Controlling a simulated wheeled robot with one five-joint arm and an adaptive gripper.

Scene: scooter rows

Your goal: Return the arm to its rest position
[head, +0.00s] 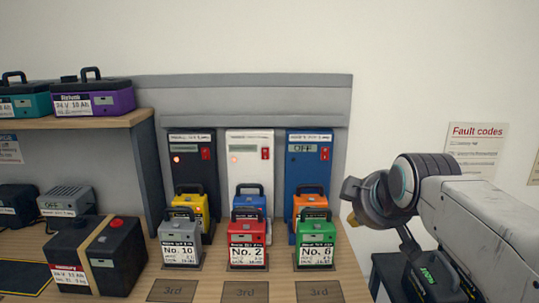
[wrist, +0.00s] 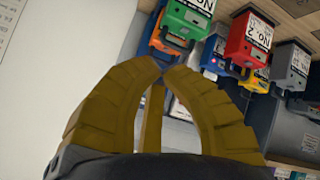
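My arm reaches in from the right edge of the head view. My gripper (head: 350,204) is raised beside the right end of the charger row, in front of the white wall. In the wrist view my gripper's yellow-brown fingers (wrist: 164,66) curve together, and their tips meet with nothing visible between them. The green battery No. 6 (head: 315,240) stands left of my gripper, apart from it in the head view. It also shows beyond the fingertips in the wrist view (wrist: 188,18).
A red battery (head: 247,233) and a grey battery (head: 181,232) stand in the front row. Yellow, blue and orange batteries are behind, before three chargers (head: 308,165). A shelf (head: 80,121) is at left. A dark stand (head: 386,266) is below my arm. Wall space above is free.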

